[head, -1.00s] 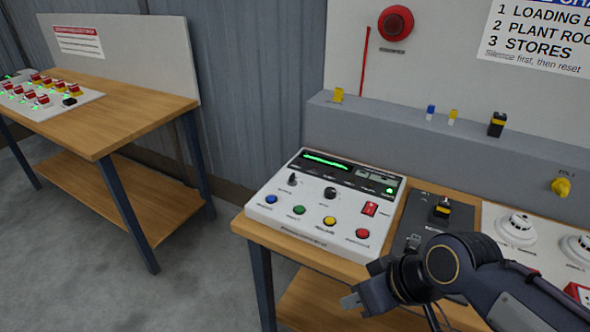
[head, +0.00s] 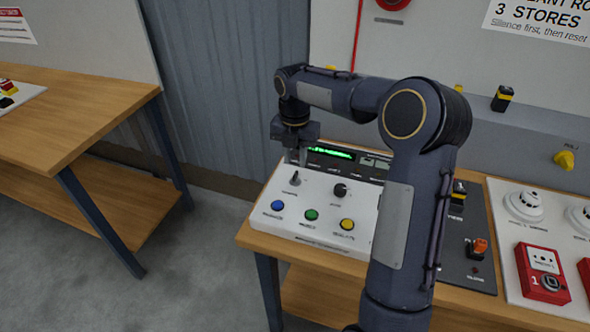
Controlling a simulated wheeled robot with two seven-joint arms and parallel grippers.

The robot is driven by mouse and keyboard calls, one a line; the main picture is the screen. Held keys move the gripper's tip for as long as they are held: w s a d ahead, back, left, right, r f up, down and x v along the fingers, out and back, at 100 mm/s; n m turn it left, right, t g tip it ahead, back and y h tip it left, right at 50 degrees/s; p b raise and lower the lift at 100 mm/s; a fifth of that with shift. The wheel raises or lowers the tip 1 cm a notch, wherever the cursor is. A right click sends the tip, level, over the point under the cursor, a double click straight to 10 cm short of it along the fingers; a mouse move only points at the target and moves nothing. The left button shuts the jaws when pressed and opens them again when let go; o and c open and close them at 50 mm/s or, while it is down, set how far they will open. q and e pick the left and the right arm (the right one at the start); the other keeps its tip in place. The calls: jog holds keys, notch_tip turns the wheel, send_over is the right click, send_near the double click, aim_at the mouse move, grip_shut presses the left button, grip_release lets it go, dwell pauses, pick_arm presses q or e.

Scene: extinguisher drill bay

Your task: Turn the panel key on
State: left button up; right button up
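The white control panel (head: 325,228) lies on the wooden bench, partly hidden behind my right arm. At its upper left is a small dark switch (head: 295,179) with a raised handle, which looks like the panel key. A round black knob (head: 340,190) is to its right. My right gripper (head: 296,160) points down just above the key switch, its fingertips near the handle. I cannot tell whether it touches it or how far apart the fingers are. My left gripper is not in view.
Blue (head: 277,205), green (head: 311,214) and yellow (head: 347,224) buttons sit in front of the switches. My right arm hides the panel's right side. A dark plate with an orange switch (head: 477,247) and a red call point (head: 542,272) lie further right.

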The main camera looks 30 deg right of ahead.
aim_at(295, 177)
notch_tip(295, 177, down, 5)
jog(key=shift+f, duration=0.1)
dwell(0.3)
grip_shut()
